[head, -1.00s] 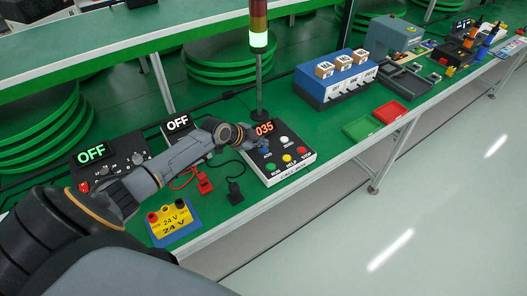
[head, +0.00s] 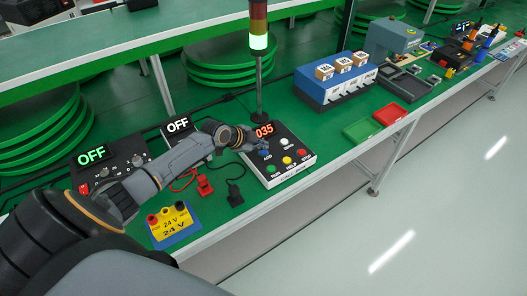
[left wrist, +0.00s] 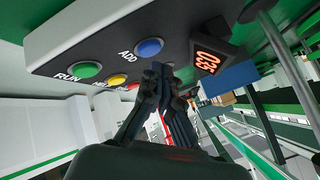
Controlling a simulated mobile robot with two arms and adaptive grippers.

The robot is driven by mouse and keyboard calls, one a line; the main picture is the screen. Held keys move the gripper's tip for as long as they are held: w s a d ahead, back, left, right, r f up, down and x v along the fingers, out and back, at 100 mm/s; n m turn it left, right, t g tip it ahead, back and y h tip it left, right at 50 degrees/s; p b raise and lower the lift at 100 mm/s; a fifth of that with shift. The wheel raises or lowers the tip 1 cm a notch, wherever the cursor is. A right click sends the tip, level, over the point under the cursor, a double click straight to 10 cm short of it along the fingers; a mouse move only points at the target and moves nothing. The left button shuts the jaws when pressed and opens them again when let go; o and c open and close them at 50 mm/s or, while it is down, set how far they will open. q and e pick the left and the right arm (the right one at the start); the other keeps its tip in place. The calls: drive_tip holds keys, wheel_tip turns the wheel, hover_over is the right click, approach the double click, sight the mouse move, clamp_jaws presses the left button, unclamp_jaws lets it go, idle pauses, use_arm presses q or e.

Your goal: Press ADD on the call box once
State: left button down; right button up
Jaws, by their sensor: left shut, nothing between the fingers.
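The call box (head: 300,170) is a black-topped box with a white front near the table's front edge. Its red display (head: 264,130) reads 035. The blue ADD button (head: 265,154) is at its left, and it also shows fully in the left wrist view (left wrist: 149,47). My left gripper (head: 250,146) is shut and empty, with its tips over the box close to ADD. In the left wrist view the fingertips (left wrist: 160,72) appear just below ADD, beside it; I cannot tell any contact. My right gripper is not in view.
Green RUN (head: 272,168), yellow HELP (head: 287,160), red STOP (head: 302,152) and a white button (head: 284,142) share the box top. A stack-light pole (head: 259,85) stands behind it. Red and black leads (head: 205,187) lie left. Green (head: 362,129) and red (head: 391,113) trays are right.

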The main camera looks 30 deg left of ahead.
sight(261, 153)
use_arm(q)
drive_tip(key=shift+f, duration=0.15)
drive_tip(key=shift+f+b, duration=0.3)
drive_tip(key=shift+b, duration=0.1)
drive_tip(key=shift+f+b, duration=0.4)
idle(0.6)
drive_tip(key=shift+r+p, duration=0.6)
drive_tip(key=shift+r, duration=0.2)
wheel_tip(261, 153, up, 5)
drive_tip(key=p, duration=0.4)
drive_tip(key=shift+r, duration=0.1)
idle(0.5)
